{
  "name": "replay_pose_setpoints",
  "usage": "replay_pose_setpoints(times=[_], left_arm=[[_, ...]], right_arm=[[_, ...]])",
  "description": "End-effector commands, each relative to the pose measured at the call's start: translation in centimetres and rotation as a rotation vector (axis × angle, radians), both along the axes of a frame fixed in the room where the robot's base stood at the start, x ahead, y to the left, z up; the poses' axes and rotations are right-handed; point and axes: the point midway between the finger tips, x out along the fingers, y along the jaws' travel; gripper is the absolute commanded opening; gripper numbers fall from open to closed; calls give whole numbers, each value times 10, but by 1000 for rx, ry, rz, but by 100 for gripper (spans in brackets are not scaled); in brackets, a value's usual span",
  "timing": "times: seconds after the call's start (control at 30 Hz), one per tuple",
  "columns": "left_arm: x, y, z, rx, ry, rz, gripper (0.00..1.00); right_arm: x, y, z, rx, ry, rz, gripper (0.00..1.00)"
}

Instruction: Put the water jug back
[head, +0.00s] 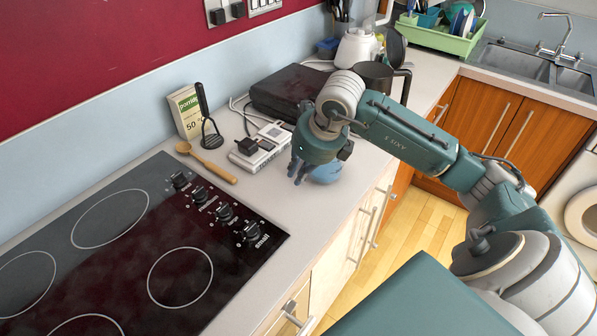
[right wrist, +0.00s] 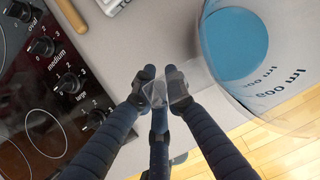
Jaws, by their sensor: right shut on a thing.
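The water jug is clear with a blue base (right wrist: 235,40) and printed volume marks, at the right of the right wrist view. In the head view its bluish body (head: 326,173) shows partly below my right gripper (head: 300,175), near the counter's front edge. In the right wrist view my right gripper's dark fingers (right wrist: 158,92) are closed around the clear handle of the jug. The hand hides most of the jug in the head view. I cannot tell whether its base touches the counter. My left gripper is not in view.
A black hob (head: 130,245) lies at left. A dark mug-like jug (head: 372,77) and a green dish rack (head: 440,38) are further back.

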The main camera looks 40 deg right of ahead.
Motion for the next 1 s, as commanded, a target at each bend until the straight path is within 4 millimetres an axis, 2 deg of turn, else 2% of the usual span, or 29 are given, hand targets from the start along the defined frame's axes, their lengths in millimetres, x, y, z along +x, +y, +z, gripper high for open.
replay_pose_setpoints(times=[0.27,0.3,0.37,0.4,0.77,0.8,0.87,1.0], left_arm=[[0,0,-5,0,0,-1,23],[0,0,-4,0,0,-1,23],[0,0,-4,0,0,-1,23],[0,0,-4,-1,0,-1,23],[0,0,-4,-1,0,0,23],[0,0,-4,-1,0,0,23],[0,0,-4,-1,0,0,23],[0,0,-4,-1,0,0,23]], right_arm=[[1,0,-4,-1,-2,0,0],[1,0,-3,-1,-3,0,20],[0,0,-3,-1,-2,0,32],[0,0,-3,-1,-2,0,34],[0,0,-4,0,1,0,34],[0,0,-4,0,1,0,32],[0,0,-4,0,1,0,20],[0,0,-4,0,0,0,18]])
